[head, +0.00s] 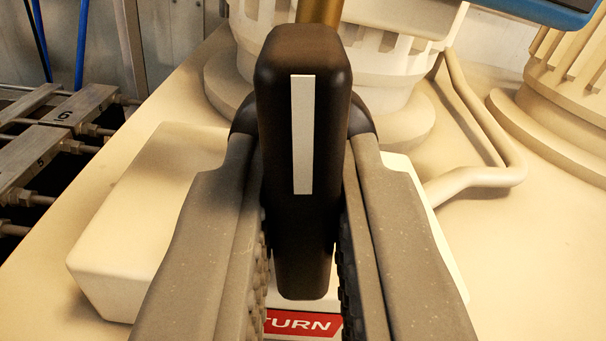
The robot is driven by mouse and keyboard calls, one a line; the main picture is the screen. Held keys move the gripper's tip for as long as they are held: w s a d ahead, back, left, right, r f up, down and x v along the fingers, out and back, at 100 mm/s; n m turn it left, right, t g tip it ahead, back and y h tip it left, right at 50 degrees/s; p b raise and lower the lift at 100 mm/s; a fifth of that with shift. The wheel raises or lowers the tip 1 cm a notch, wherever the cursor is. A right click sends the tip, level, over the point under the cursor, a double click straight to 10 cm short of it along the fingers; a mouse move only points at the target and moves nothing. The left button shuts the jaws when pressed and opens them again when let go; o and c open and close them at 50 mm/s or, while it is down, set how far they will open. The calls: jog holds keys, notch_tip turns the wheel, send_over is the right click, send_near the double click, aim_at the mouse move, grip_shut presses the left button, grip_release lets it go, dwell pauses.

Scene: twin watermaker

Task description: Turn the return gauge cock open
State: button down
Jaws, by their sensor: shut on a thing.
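The return gauge cock has a black lever handle (303,120) with a white stripe along it, upright in the middle of the head view. My gripper (303,265) is shut on the handle, with one grey finger on each side of its lower part. Below the handle, a red label (302,322) shows white letters reading "TURN", its left part hidden by my left finger. A brass-coloured stem or pipe (319,12) shows behind the top of the handle. The cock's body is hidden behind the handle and fingers.
A cream block (130,240) lies behind my fingers on a beige surface. Pale ribbed housings (400,60) stand behind, with another at the right (570,90). A bent beige pipe (480,177) runs at the right. Numbered metal bars (65,112) and blue cables (81,45) are at the left.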

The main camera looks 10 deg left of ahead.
jog(key=shift+f+m+b, duration=0.2)
jog(key=shift+m+b, duration=0.25)
jog(key=shift+m, duration=0.45)
jog(key=shift+r, duration=0.25)
jog(key=c, duration=1.4)
grip_release()
jog(key=shift+w, duration=0.1)
jog(key=shift+c, duration=0.2)
